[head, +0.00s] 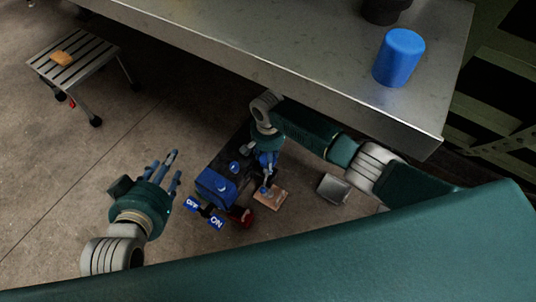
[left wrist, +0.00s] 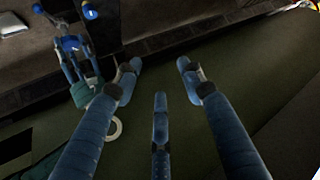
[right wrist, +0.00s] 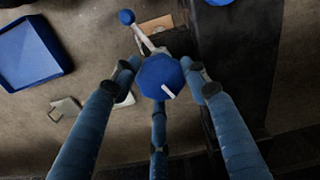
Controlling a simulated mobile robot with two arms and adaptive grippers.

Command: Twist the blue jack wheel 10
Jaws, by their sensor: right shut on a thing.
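The blue jack wheel (right wrist: 160,77), with a white mark on its face, sits between the fingers of my right gripper (right wrist: 162,72) in the right wrist view. The fingers close around its rim. A pale lever with a blue ball end (right wrist: 127,17) stands just beyond the wheel. In the head view my right gripper (head: 267,165) points down beside the dark machine, and its fingers hide most of the wheel. My left gripper (head: 168,168) is open and empty to the left of the machine; its spread fingers also show in the left wrist view (left wrist: 155,80).
A blue box (head: 215,187) with OFF and ON plates (head: 217,222) and a red knob (head: 240,216) is close left of my right gripper. A steel table (head: 260,50) with a blue cylinder (head: 399,58) overhangs behind. A slatted stool (head: 82,70) stands far left. Floor at left is clear.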

